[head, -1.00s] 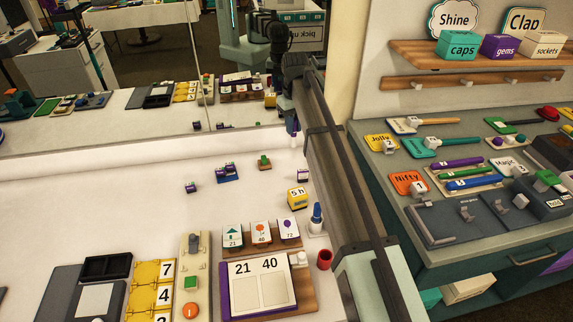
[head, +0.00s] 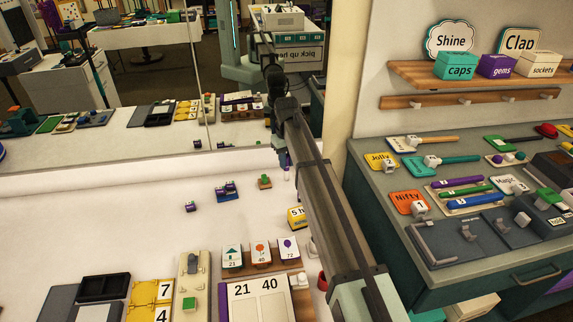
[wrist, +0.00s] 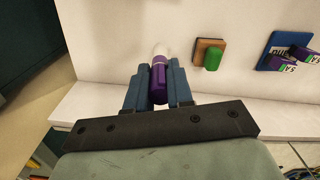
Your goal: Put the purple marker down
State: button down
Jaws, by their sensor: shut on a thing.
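The purple marker (wrist: 159,80) is between the blue fingers of my gripper (wrist: 160,84) in the wrist view, with its white end pointing away over the white table. In the head view, my gripper (head: 284,155) hangs over the white table near its far edge. The marker's light tip (head: 287,174) shows just below the fingers there. My arm hides part of the view around it. I cannot tell whether the tip touches the table.
A green block on a wooden base (head: 264,182) stands just left of my gripper. Purple blocks on a blue plate (head: 227,191) lie further left. White table (head: 120,225) is clear at left.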

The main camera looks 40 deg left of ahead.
jog(key=shift+f, duration=0.85)
jog(key=shift+f, duration=0.1)
jog(key=c, duration=1)
grip_release()
notch_tip(320, 180, up, 12)
jog(key=shift+f, duration=0.2)
jog(key=shift+r, duration=0.3)
jog(key=shift+d, duration=0.1)
